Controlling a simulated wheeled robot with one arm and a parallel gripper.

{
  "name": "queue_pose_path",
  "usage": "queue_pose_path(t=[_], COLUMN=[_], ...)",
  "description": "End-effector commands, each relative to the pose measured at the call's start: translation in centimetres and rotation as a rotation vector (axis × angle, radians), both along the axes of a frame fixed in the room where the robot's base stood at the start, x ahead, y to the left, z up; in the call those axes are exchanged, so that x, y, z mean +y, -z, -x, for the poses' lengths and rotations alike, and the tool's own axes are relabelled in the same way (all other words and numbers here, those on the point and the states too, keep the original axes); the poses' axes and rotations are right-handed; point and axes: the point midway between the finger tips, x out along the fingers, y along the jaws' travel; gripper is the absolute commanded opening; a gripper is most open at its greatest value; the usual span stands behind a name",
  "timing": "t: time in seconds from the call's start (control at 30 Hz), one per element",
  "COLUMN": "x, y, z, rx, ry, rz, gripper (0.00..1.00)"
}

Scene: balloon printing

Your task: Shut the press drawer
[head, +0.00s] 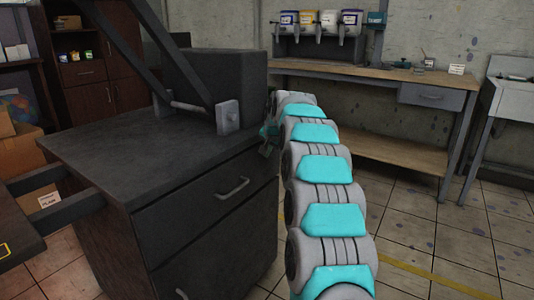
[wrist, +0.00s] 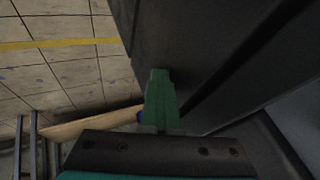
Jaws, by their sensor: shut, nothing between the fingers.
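The dark press cabinet (head: 100,150) stands at left centre in the head view. Its upper drawer (head: 200,205) and lower drawer (head: 225,258) look about flush with the front, each with a grey handle; a small gap cannot be ruled out. My arm reaches along the cabinet's right side. My gripper (head: 268,138) is at the cabinet's far right edge, partly hidden by it and my arm. In the wrist view, my green gripper fingers (wrist: 158,90) are together and empty, against or close to a dark panel with a dark slit beside it. Contact cannot be told.
A flat board (head: 18,238) juts out on rails at the left. A wooden workbench (head: 380,78) with several containers stands behind, and a grey sink unit (head: 510,95) at far right. Tiled floor (head: 440,245) is open to the right of my arm.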

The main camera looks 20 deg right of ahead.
Motion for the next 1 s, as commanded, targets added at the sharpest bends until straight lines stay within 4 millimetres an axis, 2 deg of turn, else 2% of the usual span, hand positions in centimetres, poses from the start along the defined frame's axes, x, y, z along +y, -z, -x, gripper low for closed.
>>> queue_pose_path(t=[0.23,0.5,0.63,0.87,1.0], x=[-1.9,-1.9,-1.9,-1.9,-0.8], y=[0.1,-4.9,-6.8,-7.9,-7.8], z=[2.1,5.7,7.1,8.2,9.4], rx=[0.004,0.001,0.002,0.008,0.028], ry=[0.002,0.001,0.002,0.000,-0.027], rz=[-0.001,0.001,0.001,0.000,0.006], gripper=[0.00,0.00,0.00,0.00,0.00])
